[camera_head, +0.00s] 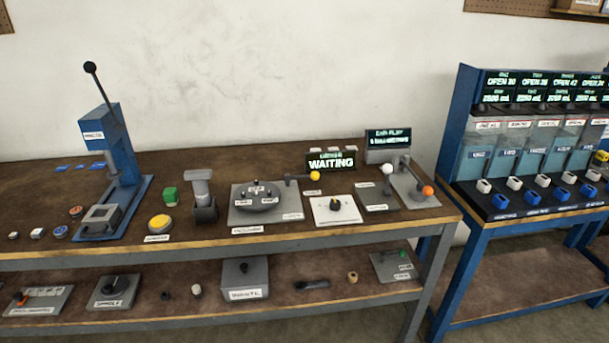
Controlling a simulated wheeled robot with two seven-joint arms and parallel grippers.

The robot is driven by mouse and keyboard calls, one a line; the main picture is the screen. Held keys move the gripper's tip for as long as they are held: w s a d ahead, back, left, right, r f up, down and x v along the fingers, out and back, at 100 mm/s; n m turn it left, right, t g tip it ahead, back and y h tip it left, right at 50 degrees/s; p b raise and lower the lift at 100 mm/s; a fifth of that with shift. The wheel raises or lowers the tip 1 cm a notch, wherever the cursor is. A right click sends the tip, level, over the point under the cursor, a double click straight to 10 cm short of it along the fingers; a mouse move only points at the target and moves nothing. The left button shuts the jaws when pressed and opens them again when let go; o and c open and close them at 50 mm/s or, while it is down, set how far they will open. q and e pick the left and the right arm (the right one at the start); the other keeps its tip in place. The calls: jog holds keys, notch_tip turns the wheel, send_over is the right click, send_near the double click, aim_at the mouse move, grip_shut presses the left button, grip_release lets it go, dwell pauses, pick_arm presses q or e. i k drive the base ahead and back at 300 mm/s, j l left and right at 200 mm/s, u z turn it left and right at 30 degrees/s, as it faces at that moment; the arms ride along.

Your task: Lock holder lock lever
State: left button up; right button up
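Neither of my grippers is in the head view. I cannot tell for sure which part is the holder lock lever, as the small labels are too blurred. On the right half of the brown workbench (225,232), a grey plate carries a dark round disc (257,197). An arm with a yellow ball (314,176) sticks out to the right beside it. Further right are a lever with a white ball (387,168) and a grey plate with an orange knob (427,190). A white plate with a black knob (334,204) lies between.
A blue press (117,150) with a raised lever stands at the left. A yellow button (159,223), a green block (170,197) and a display reading "WAITING" (331,162) are on the bench. A lower shelf (130,312) holds more parts. A blue dispenser rack (465,120) stands at the right.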

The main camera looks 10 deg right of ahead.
aim_at(314, 175)
jog(key=i+l+u, duration=0.2)
jog(key=l+u, duration=0.15)
jog(key=i+l+u, duration=0.1)
jog(key=l+u, duration=0.6)
jog(key=l, duration=0.25)
jog(key=i, duration=0.05)
